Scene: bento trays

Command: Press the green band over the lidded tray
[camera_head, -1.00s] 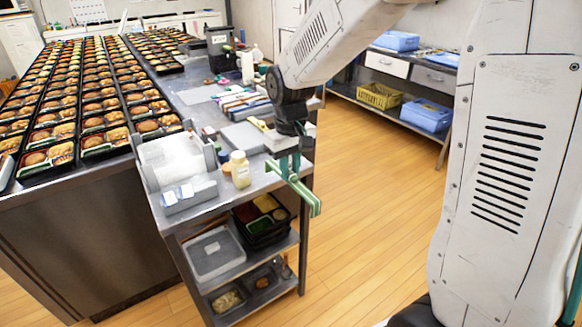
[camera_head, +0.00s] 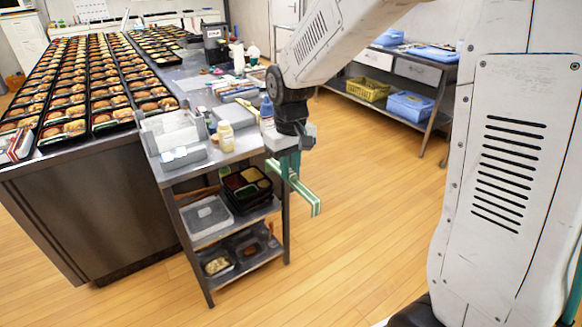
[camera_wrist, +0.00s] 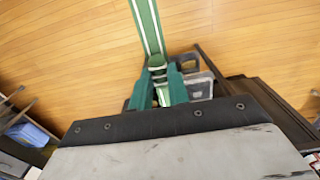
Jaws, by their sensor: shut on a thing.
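The green band (camera_head: 307,196), green with white stripes, is a folded strip. My gripper (camera_head: 290,165) is shut on one end of it. The band slants down to the right over the floor, beside the steel cart's right side. In the wrist view the band (camera_wrist: 148,27) runs upward from between the teal fingers of my gripper (camera_wrist: 158,88). A flat tray with a pale cover (camera_head: 207,218) lies on the cart's middle shelf; I cannot tell whether it is the lidded tray of the task.
The steel cart (camera_head: 222,154) holds a cream bottle (camera_head: 226,138), a blue-capped bottle (camera_head: 267,108) and a grey dispenser. Black food trays (camera_head: 245,186) are stacked below. Rows of bento fill the long counter at left. Wooden floor (camera_head: 370,220) is clear at right.

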